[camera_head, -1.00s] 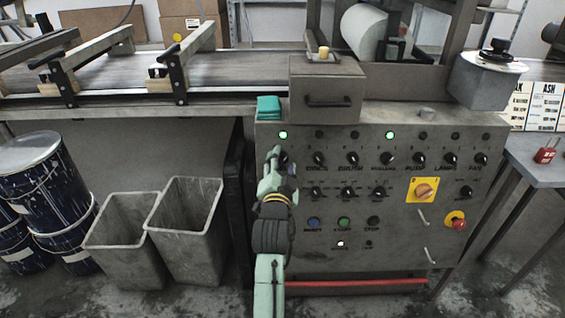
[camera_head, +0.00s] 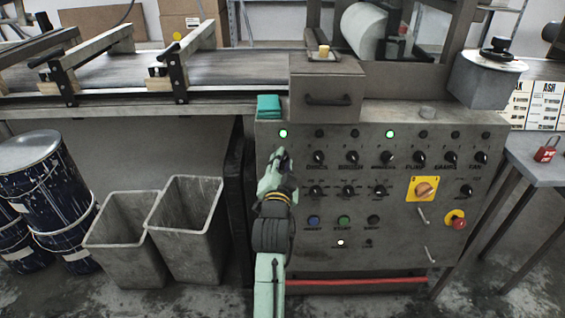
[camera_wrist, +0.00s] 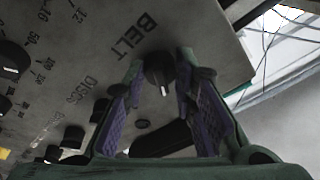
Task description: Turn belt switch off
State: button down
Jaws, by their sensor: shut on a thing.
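The belt switch (camera_wrist: 159,70) is a round black knob with a pale pointer mark, beside the printed word BELT on the grey control panel (camera_head: 400,240). In the wrist view it sits between the two purple-padded fingers of my gripper (camera_wrist: 162,76), which are shut on it. In the head view my gripper (camera_head: 281,158) is at the panel's upper left and mostly hides the knob. A green lamp (camera_head: 283,133) directly above it is lit.
Several other black knobs, such as the discs knob (camera_head: 319,157), stand close to the right. A yellow-backed rotary switch (camera_head: 424,189) and a red emergency button (camera_head: 459,223) are farther right. Grey bins (camera_head: 187,230) stand on the floor at left.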

jog(key=n+p, duration=0.1)
jog(key=n, duration=0.1)
jog(key=n+y+p, duration=0.1)
jog(key=n, duration=0.1)
jog(key=n+p, duration=0.1)
jog(key=n, duration=0.1)
jog(key=shift+d+r+n+y+p, duration=0.15)
jog(key=shift+d+n+y+p, duration=0.15)
jog(key=shift+n+p, duration=0.1)
jog(key=n+y, duration=0.1)
jog(key=n, duration=0.2)
jog(key=shift+n+p, duration=0.35)
jog(key=shift+n, duration=0.05)
jog(key=shift+n+y, duration=0.4)
jog(key=shift+n, duration=1.4)
jog(key=c, duration=1.3)
grip_release()
jog(key=shift+s, duration=0.1)
